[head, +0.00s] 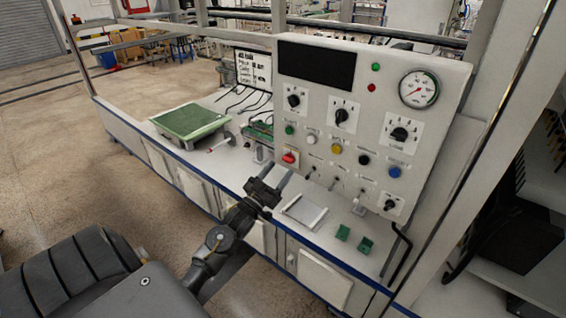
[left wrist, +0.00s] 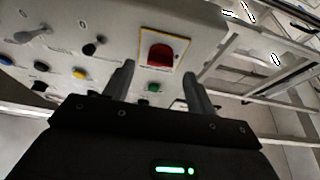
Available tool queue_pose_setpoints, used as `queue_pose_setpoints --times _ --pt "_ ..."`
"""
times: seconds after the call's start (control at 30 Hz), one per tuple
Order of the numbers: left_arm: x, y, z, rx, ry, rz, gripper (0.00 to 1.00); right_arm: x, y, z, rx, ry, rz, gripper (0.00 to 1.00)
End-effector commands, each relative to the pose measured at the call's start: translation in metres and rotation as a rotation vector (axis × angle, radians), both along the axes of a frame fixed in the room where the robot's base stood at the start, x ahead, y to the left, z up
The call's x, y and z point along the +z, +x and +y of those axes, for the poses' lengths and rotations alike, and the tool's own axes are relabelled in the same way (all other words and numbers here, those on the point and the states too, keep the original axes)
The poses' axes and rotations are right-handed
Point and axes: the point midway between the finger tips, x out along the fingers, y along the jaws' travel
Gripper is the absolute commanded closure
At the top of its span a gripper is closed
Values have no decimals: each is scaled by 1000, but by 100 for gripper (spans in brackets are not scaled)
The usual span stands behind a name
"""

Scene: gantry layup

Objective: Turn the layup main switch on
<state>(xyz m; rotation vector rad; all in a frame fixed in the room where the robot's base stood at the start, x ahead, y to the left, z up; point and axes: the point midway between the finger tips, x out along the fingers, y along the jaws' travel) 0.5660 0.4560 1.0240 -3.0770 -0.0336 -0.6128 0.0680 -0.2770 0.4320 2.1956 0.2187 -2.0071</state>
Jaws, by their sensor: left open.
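The grey control panel (head: 376,92) stands upright on the bench. At its lower left is a red switch (head: 290,158) on a small plate; its label is too small to read. In the left wrist view the red switch (left wrist: 160,57) has a yellow-edged plate. My left gripper (head: 276,173) is open and empty, in front of the panel's lower left corner, just below the red switch. In the left wrist view its fingers (left wrist: 158,72) stand either side of the switch in the picture, apparently short of it. My right gripper is not in view.
Rotary knobs (head: 341,118), coloured buttons (head: 336,149) and small toggles crowd the panel, with a gauge (head: 418,89) at top right. A green mat (head: 190,122) lies on the bench at left. Green blocks (head: 343,232) and a pale tray (head: 304,212) lie before the panel.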

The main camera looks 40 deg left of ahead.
Motion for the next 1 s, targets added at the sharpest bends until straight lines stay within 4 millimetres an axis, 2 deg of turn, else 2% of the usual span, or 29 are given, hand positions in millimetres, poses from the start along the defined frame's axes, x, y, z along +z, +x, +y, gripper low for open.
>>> queue_pose_setpoints --times 0.1,0.23,0.57,0.67,0.9,1.0 --pt "8 16 0 0 -1 0 44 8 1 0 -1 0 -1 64" --pt "11 25 1 0 -1 0 44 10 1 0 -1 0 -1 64" --pt "11 28 1 0 0 1 44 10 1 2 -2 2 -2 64" --pt "11 28 1 0 0 1 54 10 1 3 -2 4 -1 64" --pt "11 28 1 0 0 1 86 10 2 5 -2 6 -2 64" --pt "11 28 1 0 1 1 88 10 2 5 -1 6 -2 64"
